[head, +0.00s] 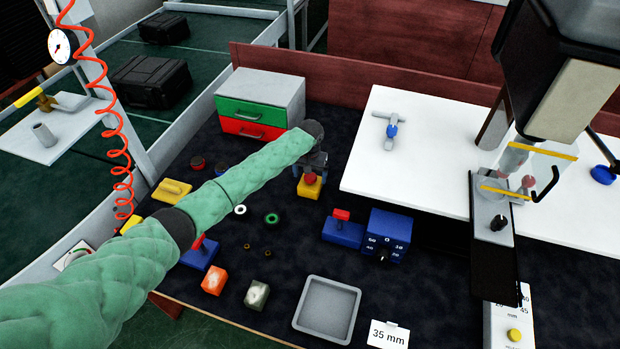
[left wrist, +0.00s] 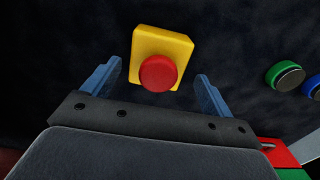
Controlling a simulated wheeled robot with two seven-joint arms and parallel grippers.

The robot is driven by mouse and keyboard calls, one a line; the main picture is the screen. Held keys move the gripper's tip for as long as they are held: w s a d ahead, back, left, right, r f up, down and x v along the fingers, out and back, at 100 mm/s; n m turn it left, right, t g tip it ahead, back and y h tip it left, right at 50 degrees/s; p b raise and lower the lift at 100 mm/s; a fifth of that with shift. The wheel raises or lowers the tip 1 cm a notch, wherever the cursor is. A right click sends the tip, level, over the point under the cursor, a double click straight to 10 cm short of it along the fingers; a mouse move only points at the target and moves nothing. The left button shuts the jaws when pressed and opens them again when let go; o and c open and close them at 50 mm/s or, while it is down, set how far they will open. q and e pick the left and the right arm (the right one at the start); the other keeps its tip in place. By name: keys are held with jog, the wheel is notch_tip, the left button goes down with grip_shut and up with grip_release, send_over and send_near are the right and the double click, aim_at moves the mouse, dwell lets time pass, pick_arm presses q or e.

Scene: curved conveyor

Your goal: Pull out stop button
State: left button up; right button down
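The stop button is a red round knob (head: 310,179) on a yellow box (head: 308,190), standing on the dark bench mat. In the left wrist view the red knob (left wrist: 158,73) and its yellow box (left wrist: 163,45) show between and just beyond the two blue fingers. My left gripper (head: 312,165) is above and behind the knob in the head view. The left wrist view shows the gripper (left wrist: 157,85) open, with a wide gap on both sides of the knob and neither finger touching it. My right gripper does not show.
A drawer unit (head: 262,95) with green and red fronts stands behind. A blue box with a dial (head: 387,238), a blue box with a red switch (head: 342,232) and a grey tray (head: 327,310) lie nearer. A white board (head: 430,140) is on the right.

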aim_at(310, 176)
pick_arm(q)
jog(key=shift+o, duration=1.1)
jog(key=shift+w+d+r, duration=0.1)
notch_tip(310, 176, up, 4)
jog(key=p, duration=0.4)
jog(key=shift+r, duration=0.25)
jog(key=shift+r+p, duration=0.3)
jog(key=shift+r, duration=0.9)
